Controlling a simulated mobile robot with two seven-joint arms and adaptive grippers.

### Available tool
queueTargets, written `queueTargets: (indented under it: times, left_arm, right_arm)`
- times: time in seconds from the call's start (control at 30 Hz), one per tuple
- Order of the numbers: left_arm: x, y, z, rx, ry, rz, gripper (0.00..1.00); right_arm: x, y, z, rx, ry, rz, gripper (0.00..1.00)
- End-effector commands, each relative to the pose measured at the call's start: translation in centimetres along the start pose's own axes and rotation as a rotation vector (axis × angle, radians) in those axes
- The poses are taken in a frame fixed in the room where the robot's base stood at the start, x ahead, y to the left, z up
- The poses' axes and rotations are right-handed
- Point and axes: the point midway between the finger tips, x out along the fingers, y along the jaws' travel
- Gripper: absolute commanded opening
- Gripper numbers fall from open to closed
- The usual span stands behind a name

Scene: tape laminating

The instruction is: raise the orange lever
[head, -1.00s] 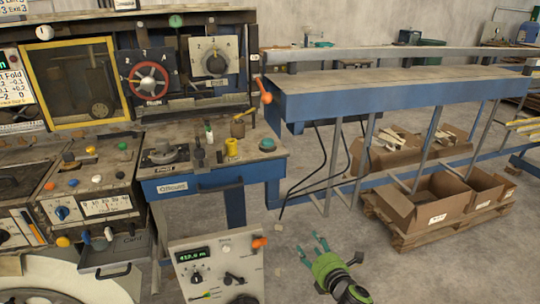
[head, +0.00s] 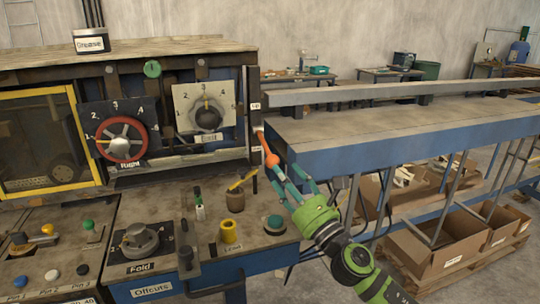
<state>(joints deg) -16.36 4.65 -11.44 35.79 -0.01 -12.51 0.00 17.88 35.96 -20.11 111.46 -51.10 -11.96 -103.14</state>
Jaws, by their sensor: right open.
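The orange lever (head: 270,159) is on the right side of the machine frame, near the end of the blue bench. It slants down to the right, with its orange grip at the lower end. My right gripper (head: 283,168) is open, its teal fingers pointing up and left. One fingertip overlaps the lower end of the orange grip and the other is to its right. I cannot tell whether a finger touches the lever. My left gripper is not in view.
The long blue bench (head: 350,151) stands right of the lever, close above my gripper. Cardboard boxes (head: 440,255) stand below right.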

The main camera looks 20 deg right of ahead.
Motion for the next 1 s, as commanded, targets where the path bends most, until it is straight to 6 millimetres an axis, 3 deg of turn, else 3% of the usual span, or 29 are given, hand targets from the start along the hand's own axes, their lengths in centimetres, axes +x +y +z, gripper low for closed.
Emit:
queueTargets:
  times: [0.1, 0.27, 0.43, 0.7, 0.73, 0.87, 1.0]
  left_arm:
    - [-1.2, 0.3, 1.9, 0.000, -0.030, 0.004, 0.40]
    - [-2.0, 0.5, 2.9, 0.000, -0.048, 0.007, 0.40]
    - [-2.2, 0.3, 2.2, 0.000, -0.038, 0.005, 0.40]
    - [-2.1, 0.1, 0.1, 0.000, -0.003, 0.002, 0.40]
    - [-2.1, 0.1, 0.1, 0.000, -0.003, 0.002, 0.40]
    - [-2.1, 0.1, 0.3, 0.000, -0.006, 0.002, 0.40]
    - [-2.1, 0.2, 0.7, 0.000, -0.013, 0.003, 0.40]
  right_arm:
    - [2.2, -0.1, 0.4, 0.004, -0.002, -0.002, 0.56]
    - [4.4, -0.1, 0.3, 0.004, -0.001, -0.002, 0.56]
    - [5.7, 0.0, 0.1, 0.003, 0.000, -0.001, 0.56]
    - [5.9, 0.0, 0.0, 0.003, 0.001, 0.000, 0.56]
    - [5.9, 0.0, 0.0, 0.003, 0.001, 0.000, 0.52]
    - [5.8, 0.0, 0.0, 0.003, 0.001, 0.000, 0.00]
    - [5.8, 0.0, 0.0, 0.003, 0.001, -0.001, 0.00]
